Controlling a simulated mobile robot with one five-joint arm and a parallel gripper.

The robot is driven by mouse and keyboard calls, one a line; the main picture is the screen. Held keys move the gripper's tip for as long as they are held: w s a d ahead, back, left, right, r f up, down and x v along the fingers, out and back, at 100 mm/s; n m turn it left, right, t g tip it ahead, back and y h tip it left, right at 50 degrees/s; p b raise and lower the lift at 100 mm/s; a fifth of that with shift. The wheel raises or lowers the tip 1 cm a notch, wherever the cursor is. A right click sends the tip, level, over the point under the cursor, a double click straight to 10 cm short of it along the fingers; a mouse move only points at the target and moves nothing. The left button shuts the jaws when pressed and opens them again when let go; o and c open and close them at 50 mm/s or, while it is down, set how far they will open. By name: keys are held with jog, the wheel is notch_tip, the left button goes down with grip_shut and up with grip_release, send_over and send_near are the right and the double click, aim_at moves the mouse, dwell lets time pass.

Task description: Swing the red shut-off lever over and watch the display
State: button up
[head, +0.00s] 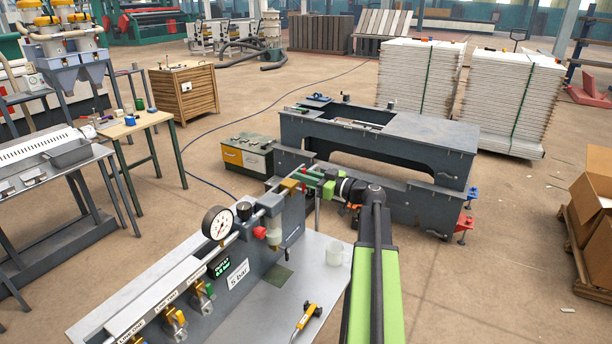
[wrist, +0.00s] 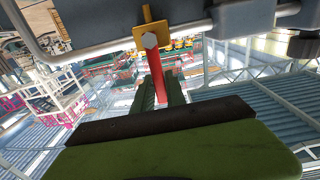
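The red shut-off lever (wrist: 157,80) hangs from a brass valve body (wrist: 150,38) on a grey pipe in the wrist view. My gripper (wrist: 160,84) has its two green fingers on either side of the lever, with no clear gap between. In the head view my gripper (head: 313,177) reaches the brass valve (head: 289,187) at the far end of the grey air unit (head: 275,230); the lever shows there only as a small red piece between the fingers. The display (head: 221,268) is lit with green characters, too small to read surely.
A round white gauge (head: 217,223) and a red knob (head: 260,232) sit on the unit. Yellow-handled valves (head: 203,298) line its near side. A grey machine frame (head: 395,150) stands behind.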

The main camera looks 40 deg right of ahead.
jog(key=o, duration=0.3)
jog(key=shift+w+f, duration=0.1)
jog(key=shift+o, duration=0.2)
jog(key=v, duration=1.7)
jog(key=shift+s, duration=0.25)
jog(key=shift+s, duration=0.1)
